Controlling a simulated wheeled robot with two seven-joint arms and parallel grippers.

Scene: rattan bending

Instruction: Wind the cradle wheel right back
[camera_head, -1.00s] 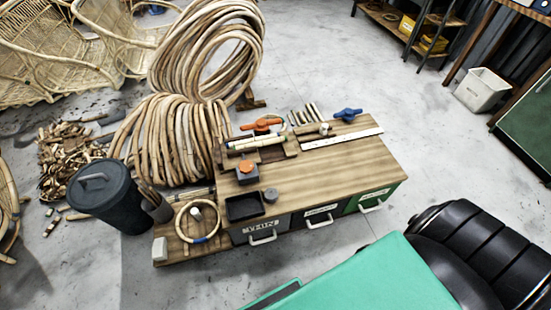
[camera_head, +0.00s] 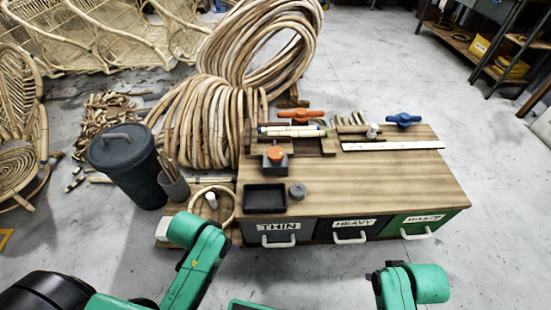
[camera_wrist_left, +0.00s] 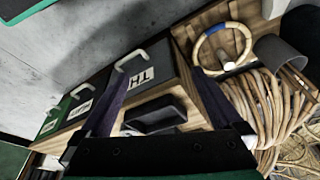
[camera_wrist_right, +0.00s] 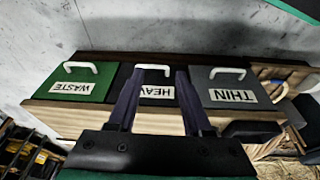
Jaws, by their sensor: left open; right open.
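An orange crossbar handle (camera_head: 300,114) and a blue crossbar handle (camera_head: 403,119) stand at the back of the wooden bench top (camera_head: 380,178). I cannot tell which one is the cradle wheel. Pale rattan rods (camera_head: 290,131) lie in a dark wooden holder just in front of the orange handle. An orange knob on a dark block (camera_head: 275,160) stands nearer the front left. My left gripper (camera_wrist_left: 160,78) and right gripper (camera_wrist_right: 158,72) are open and empty, in front of the bench and apart from both handles. Their fingers show only in the wrist views.
Drawers marked THIN (camera_head: 280,232), HEAVY (camera_head: 352,228) and WASTE (camera_head: 424,222) have protruding handles. A black tray (camera_head: 265,198) and grey cylinder (camera_head: 297,191) sit at front left. A rattan ring (camera_head: 229,209), dark bin (camera_head: 128,165) and rattan coils (camera_head: 205,125) crowd the left.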

